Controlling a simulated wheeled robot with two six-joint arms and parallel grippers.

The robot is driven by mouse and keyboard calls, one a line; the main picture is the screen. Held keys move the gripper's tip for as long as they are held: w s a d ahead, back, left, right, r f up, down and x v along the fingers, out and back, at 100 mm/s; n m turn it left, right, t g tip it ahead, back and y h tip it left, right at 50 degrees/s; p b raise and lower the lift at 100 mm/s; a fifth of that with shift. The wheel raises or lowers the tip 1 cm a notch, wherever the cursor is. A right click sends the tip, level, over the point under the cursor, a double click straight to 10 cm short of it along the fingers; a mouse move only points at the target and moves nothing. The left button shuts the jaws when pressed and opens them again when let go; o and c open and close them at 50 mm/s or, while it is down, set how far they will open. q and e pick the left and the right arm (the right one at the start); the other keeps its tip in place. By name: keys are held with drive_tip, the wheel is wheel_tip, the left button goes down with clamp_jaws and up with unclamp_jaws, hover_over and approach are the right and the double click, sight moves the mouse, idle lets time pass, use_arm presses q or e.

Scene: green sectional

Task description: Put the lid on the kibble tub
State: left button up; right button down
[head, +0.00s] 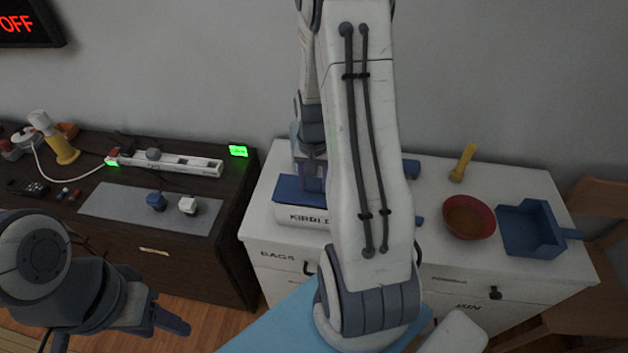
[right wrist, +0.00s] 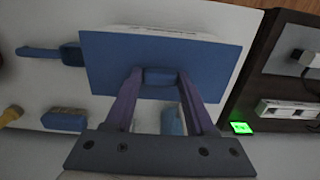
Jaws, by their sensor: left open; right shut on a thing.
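The white kibble tub (head: 302,217) stands on the left part of the white cabinet top, its label partly hidden by my right arm. The blue lid (head: 288,189) lies over the tub's top; it also shows in the right wrist view (right wrist: 110,65). My right gripper (head: 312,180) is shut on the lid's blue handle (right wrist: 158,77), from above. A thin white strip of the tub shows past the lid's far edge in the wrist view. I cannot tell whether the lid is fully seated. My left gripper (head: 172,318) is open and empty, low at the left.
A red bowl (head: 469,217), a blue dustpan (head: 530,228) and a yellow torch (head: 463,162) are on the cabinet's right part. A brush (right wrist: 65,119) and a blue handled tool (right wrist: 40,52) lie near the tub. A dark sideboard (head: 240,195) with a power strip (head: 170,162) stands left.

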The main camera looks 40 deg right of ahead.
drive_tip(key=shift+f, duration=0.5)
idle(0.8)
unclamp_jaws()
idle(0.5)
drive_tip(key=shift+r, duration=0.1)
drive_tip(key=shift+r+p, duration=3.05)
drive_tip(key=shift+r, duration=0.45)
drive_tip(key=shift+f, duration=0.1)
clamp_jaws()
drive_tip(key=shift+f, duration=0.2)
